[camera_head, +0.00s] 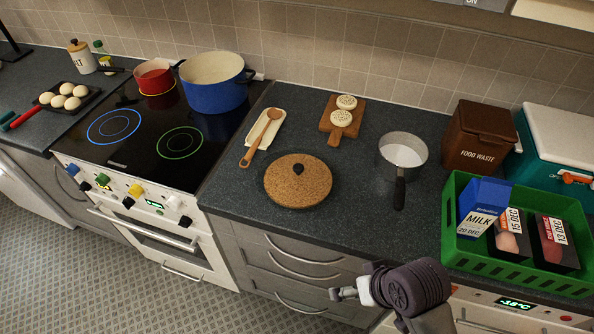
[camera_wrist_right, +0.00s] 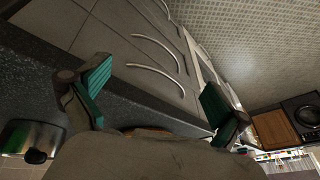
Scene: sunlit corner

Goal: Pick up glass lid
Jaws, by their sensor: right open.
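The glass lid (camera_head: 298,171) is a round disc with a small black knob, lying on the dark countertop left of the saucepan. Cork brown shows across it, seemingly a cork mat seen through clear glass. My right gripper (camera_head: 345,292) is in front of the counter's edge, to the lower right of the lid and apart from it. In the right wrist view, its two green-padded fingers (camera_wrist_right: 155,92) are spread with nothing between them. A tan sliver shows low between them; I cannot tell what it is. My left gripper is not in view.
A wooden spoon on a white rest (camera_head: 279,118) and a wooden board (camera_head: 351,111) lie behind the lid. A saucepan (camera_head: 403,137) stands right, its handle pointing forward. The stove (camera_head: 142,144) is left. Counter in front of the lid is clear.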

